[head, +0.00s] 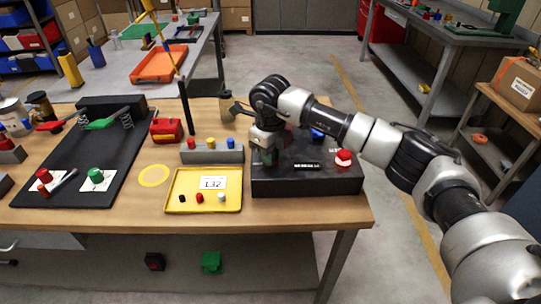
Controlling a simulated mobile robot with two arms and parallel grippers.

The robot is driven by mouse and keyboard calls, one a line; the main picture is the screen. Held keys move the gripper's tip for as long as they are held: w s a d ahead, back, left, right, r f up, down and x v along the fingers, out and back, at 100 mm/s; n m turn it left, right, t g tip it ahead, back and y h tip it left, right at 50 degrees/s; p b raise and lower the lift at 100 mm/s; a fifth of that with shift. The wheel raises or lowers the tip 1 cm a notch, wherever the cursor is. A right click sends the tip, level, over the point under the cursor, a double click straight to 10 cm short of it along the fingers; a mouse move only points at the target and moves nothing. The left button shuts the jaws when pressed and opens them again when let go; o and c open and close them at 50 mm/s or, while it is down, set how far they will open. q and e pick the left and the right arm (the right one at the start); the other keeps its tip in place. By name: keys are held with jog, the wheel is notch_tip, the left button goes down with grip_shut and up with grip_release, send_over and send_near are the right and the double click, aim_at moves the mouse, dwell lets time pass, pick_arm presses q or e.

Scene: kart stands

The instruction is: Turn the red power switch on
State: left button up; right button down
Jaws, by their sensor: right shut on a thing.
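A dark control box (308,184) stands at the right end of the wooden table. A red knob (344,156) on a white base sits on its right side, apart from my gripper. A blue knob (317,134) sits at its back. My right gripper (268,152) points down over the box's left part, shut on a small dark green piece (269,157) at its tips. The arm and gripper hide part of the box top, so I cannot tell whether another red switch is behind them. My left gripper is not in view.
A yellow tray (235,204) with a "132" card lies left of the box. Behind it is a grey block (207,157) with coloured pegs. A black board (75,160) with red and green knobs fills the table's left. The floor at right is open.

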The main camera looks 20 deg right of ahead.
jog(key=m, duration=0.4)
jog(key=shift+m, duration=0.3)
jog(key=shift+m+b, duration=0.3)
jog(key=shift+m, duration=2.3)
jog(key=shift+r, duration=0.1)
jog(key=c, duration=1.2)
grip_release()
jog(key=shift+o, duration=0.2)
notch_tip(320, 180, up, 11)
jog(key=b, duration=0.1)
jog(key=shift+f, duration=0.2)
